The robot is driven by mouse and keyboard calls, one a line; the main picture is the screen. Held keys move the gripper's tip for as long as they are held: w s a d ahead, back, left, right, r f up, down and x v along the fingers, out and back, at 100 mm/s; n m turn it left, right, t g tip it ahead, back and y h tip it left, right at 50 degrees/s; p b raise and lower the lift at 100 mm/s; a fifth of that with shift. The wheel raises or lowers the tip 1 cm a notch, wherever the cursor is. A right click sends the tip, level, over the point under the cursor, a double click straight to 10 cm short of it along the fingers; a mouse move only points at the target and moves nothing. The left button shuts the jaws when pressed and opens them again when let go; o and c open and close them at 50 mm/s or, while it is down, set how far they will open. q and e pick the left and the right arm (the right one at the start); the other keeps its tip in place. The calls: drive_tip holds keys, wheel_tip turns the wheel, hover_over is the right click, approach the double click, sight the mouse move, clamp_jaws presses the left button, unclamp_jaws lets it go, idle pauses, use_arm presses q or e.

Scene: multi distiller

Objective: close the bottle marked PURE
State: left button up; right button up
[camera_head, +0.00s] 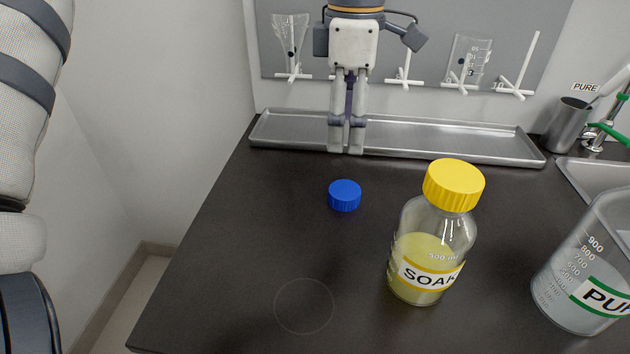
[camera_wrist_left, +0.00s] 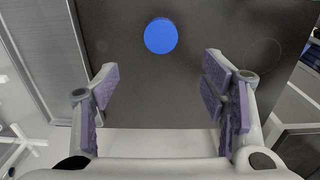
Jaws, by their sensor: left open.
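The glass vessel marked PU, with the rest of its label cut off (camera_head: 570,300), stands at the right edge with pale liquid and a green-banded label. Its upper part runs out of frame, so I cannot tell whether it is closed. A blue ribbed cap (camera_head: 345,195) lies loose on the dark counter. In the left wrist view, the blue cap (camera_wrist_left: 160,36) lies ahead of the wide-apart, empty fingers of my left gripper (camera_wrist_left: 160,85). My right gripper does not show.
A long metal tray (camera_head: 440,140) lies at the back. A metal cup (camera_head: 567,125) stands beside the sink. The front left counter is clear.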

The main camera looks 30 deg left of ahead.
use_arm(q)
drive_tip(key=shift+s+d, duration=0.15)
hover_over(348, 190)
drive_tip(key=f, duration=0.6)
drive_tip(key=shift+s+a+f, duration=0.3)
drive_tip(key=shift+a+f, duration=0.05)
drive_tip(key=shift+f, duration=0.05)
drive_tip(key=f, duration=0.5)
drive_tip(key=shift+w+d+f, duration=0.1)
drive_tip(key=shift+w+d, duration=0.2)
drive_tip(key=c, duration=0.8)
